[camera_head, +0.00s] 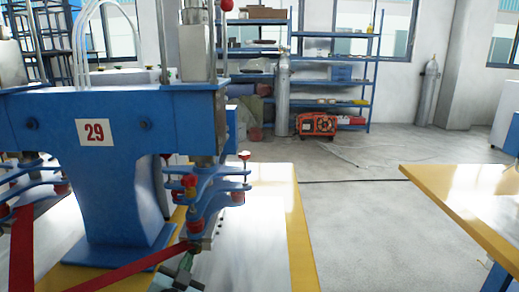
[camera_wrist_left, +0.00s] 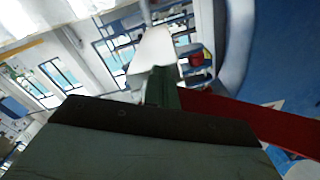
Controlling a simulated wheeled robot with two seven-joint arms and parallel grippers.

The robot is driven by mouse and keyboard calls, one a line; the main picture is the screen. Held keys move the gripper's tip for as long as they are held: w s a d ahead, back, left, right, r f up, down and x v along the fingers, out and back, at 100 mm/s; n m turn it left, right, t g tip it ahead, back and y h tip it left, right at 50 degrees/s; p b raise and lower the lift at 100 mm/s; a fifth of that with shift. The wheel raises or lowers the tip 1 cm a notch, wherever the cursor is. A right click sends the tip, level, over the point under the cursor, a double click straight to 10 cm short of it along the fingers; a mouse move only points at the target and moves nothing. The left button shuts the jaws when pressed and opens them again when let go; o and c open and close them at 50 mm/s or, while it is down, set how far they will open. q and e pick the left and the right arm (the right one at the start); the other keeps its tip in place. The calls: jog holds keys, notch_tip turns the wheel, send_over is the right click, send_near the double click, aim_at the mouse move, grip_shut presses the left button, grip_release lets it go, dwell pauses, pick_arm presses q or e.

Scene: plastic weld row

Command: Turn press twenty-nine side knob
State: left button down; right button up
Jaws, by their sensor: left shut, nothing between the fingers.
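Press twenty-nine (camera_head: 115,215) is a blue machine at the left of the head view, with a white plate (camera_head: 96,132) reading 29 in red. My left gripper (camera_head: 186,262) is shut and empty, just below the lower end of this stack. Its tip is close to a small brownish round part (camera_head: 192,246); I cannot tell whether they touch. In the left wrist view, the dark green fingers (camera_wrist_left: 161,86) point at a pale metal part (camera_wrist_left: 152,52). My right gripper is out of view.
A red strap (camera_head: 120,270) runs across low in front of the press; it also shows in the left wrist view (camera_wrist_left: 255,122). A yellow-edged table (camera_head: 470,205) stands at the right. Grey floor (camera_head: 350,235) between is clear. Blue shelves (camera_head: 345,75) stand behind.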

pick_arm(q)
jog(key=shift+d, duration=0.65)
jog(key=shift+d+r, duration=0.15)
jog(key=shift+s+a+f+p, duration=0.1)
jog(key=shift+s+f+p, duration=0.1)
jog(key=shift+s, duration=0.8)
jog(key=shift+s+a+f+p, duration=0.1)
jog(key=shift+s+f+p, duration=0.15)
jog(key=shift+s, duration=0.8)
jog(key=shift+s+a+f+p, duration=0.1)
jog(key=shift+s+f+p, duration=0.1)
jog(key=shift+s, duration=0.8)
